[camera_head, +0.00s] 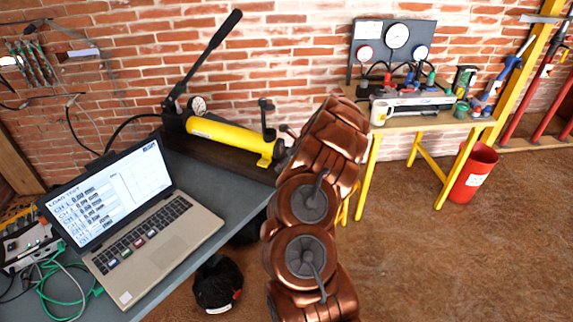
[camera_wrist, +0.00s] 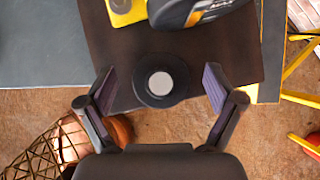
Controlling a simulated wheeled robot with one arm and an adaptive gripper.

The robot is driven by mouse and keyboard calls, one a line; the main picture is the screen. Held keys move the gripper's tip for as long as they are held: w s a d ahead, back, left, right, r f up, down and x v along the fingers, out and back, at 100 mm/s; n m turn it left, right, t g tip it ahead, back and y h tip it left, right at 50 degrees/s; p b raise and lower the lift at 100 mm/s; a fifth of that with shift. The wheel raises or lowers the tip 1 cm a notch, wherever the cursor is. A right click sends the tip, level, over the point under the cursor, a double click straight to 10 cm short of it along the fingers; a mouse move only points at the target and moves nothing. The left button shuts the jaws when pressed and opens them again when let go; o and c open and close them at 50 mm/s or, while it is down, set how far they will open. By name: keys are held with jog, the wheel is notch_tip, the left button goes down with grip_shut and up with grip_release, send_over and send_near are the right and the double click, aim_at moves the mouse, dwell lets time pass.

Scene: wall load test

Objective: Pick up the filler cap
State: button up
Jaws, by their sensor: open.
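A round black part with a pale grey disc in its middle, which looks like the filler cap (camera_wrist: 144,92), shows in the wrist view over a dark brown board (camera_wrist: 90,45). My gripper (camera_wrist: 160,88) is open, with one finger to the left and one to the right of the cap in the picture. Clear gaps show on both sides, and neither finger touches it. How far the cap is below the fingertips I cannot tell. In the head view my arm hides most of the gripper and that end of the board. A yellow hand pump (camera_head: 228,134) lies on the board.
An open laptop (camera_head: 130,210) stands on the grey table (camera_head: 205,255), left of the pump. A raised black lever (camera_head: 208,55) stands behind the pump. A yellow-legged bench (camera_head: 425,123) with gauges and a red bucket (camera_head: 472,172) are at right.

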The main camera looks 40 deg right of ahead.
jog(key=shift+c, duration=0.3)
jog(key=c, duration=1.1)
jog(key=shift+o, duration=0.2)
jog(key=shift+r, duration=0.1)
